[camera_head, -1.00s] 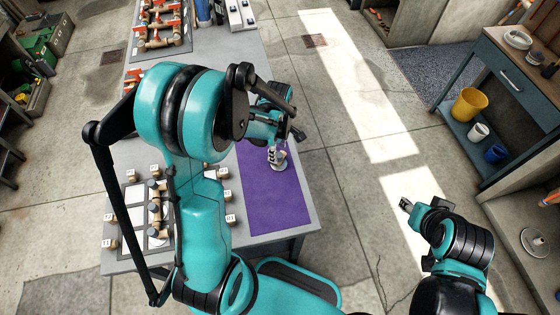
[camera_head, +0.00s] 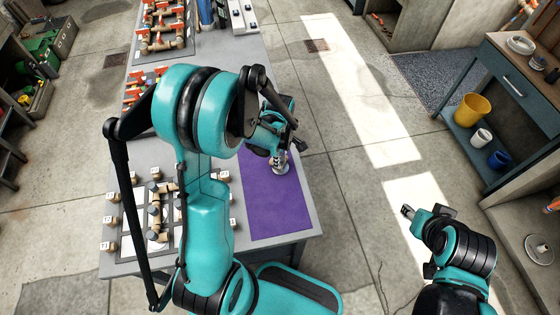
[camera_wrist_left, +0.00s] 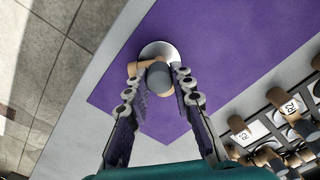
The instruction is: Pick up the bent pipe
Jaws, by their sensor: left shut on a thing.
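The bent pipe (camera_wrist_left: 155,73) is a short tan elbow with a grey end, seen in the left wrist view. It sits over a pale round disc (camera_wrist_left: 159,47) on the purple mat (camera_wrist_left: 235,45). My left gripper (camera_wrist_left: 156,80) is shut on the pipe, one finger on each side. In the head view my left gripper (camera_head: 279,157) points down at the mat, near the table's right side; the pipe is mostly hidden there. My right gripper (camera_head: 407,211) is over the floor right of the table, away from the pipe; its jaw opening is unclear.
Several tan fittings and labelled blocks (camera_head: 155,205) lie on the grey table (camera_head: 284,238) left of the mat. Red-and-tan pipe assemblies (camera_head: 160,30) stand at its far end. A workbench (camera_head: 510,75) with buckets is at the right. Floor between is clear.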

